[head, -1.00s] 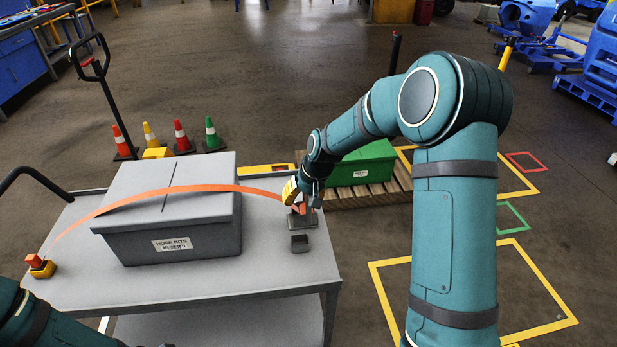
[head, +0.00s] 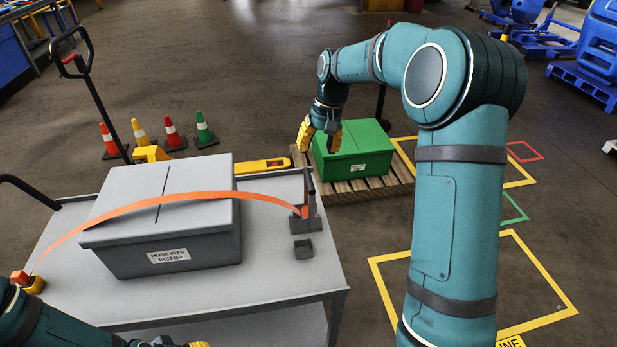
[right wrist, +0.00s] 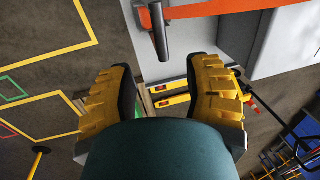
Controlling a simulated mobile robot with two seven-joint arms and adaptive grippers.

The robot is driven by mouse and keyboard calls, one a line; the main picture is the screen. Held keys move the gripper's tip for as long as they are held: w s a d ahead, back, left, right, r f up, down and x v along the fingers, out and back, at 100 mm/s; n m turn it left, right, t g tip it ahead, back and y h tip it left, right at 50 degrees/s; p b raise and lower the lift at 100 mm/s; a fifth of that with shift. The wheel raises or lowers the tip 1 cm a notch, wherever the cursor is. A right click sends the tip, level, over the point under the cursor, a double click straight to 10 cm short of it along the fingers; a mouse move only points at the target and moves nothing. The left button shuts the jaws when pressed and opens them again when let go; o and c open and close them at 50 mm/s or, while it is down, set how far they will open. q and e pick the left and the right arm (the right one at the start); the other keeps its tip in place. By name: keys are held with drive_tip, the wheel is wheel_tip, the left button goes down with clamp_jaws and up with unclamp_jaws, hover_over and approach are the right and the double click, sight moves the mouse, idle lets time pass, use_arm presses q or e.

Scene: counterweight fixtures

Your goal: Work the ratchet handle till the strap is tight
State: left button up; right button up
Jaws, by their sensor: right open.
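The orange strap (head: 165,203) runs in a bowed arc over the grey box (head: 165,237) on the cart, from the orange-and-yellow end piece at left to the ratchet (head: 304,219) at right. The ratchet's dark handle (head: 309,183) stands upright; it also shows in the right wrist view (right wrist: 162,35). My right gripper (head: 320,142) is open and empty, above and beyond the handle, apart from it. In the right wrist view its fingers (right wrist: 163,92) are spread, with the handle ahead of them. My left gripper (head: 182,344) is mostly cut off at the bottom edge.
A small grey block (head: 303,250) sits on the cart top (head: 270,275) in front of the ratchet. A green crate (head: 354,152) stands on a pallet behind it. Several cones (head: 172,133) and a pallet truck's handle (head: 92,80) stand behind the cart. Marked floor lies right.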

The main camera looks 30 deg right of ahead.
sight(310, 178)
drive_tip(key=f, duration=0.3)
drive_tip(key=a+f+b, duration=0.1)
drive_tip(key=f, duration=0.3)
drive_tip(key=a+f, duration=0.1)
drive_tip(key=f, duration=0.2)
drive_tip(key=shift+w+f, duration=0.25)
drive_tip(key=shift+w, duration=0.05)
drive_tip(key=shift+o, duration=0.2)
clamp_jaws()
